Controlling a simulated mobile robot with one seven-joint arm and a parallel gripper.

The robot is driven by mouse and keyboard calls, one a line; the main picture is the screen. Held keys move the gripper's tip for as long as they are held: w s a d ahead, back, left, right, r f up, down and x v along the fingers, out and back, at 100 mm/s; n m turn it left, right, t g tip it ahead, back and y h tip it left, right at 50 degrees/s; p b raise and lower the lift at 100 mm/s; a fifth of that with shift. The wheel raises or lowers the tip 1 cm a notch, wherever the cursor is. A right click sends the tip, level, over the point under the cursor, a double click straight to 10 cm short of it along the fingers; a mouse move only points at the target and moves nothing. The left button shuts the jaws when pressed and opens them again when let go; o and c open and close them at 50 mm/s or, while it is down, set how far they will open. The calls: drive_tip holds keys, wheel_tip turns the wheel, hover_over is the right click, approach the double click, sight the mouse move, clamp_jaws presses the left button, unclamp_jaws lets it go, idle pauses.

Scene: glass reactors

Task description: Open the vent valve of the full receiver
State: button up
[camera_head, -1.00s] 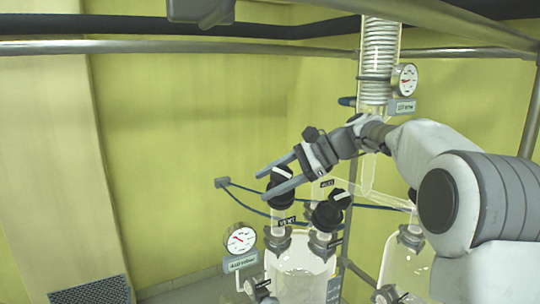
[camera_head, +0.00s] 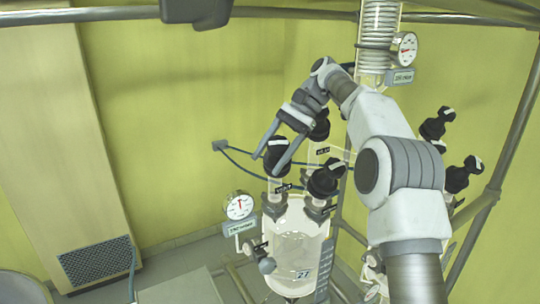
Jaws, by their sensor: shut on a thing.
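The glass receiver (camera_head: 290,252) stands at the lower middle, with clear liquid seemingly inside. A label (camera_head: 325,265) is fixed on its right side. On its top left neck sits a black valve knob (camera_head: 277,155) with a white mark. A small tag (camera_head: 283,188), too small to read now, lies just below it. My gripper (camera_head: 268,164) reaches down from the upper right and is shut on this left knob, one finger on each side. Another black knob (camera_head: 326,178) with a white mark sits on the right neck, apart from my fingers.
A round gauge (camera_head: 239,206) with a label plate stands left of the receiver. A third black knob (camera_head: 319,125) is behind my gripper. More black knobs (camera_head: 463,175) stand at the right, beyond my arm. Metal rails (camera_head: 120,14) cross the top.

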drive_tip(key=shift+f, duration=0.15)
idle(0.3)
drive_tip(key=o, duration=1.4)
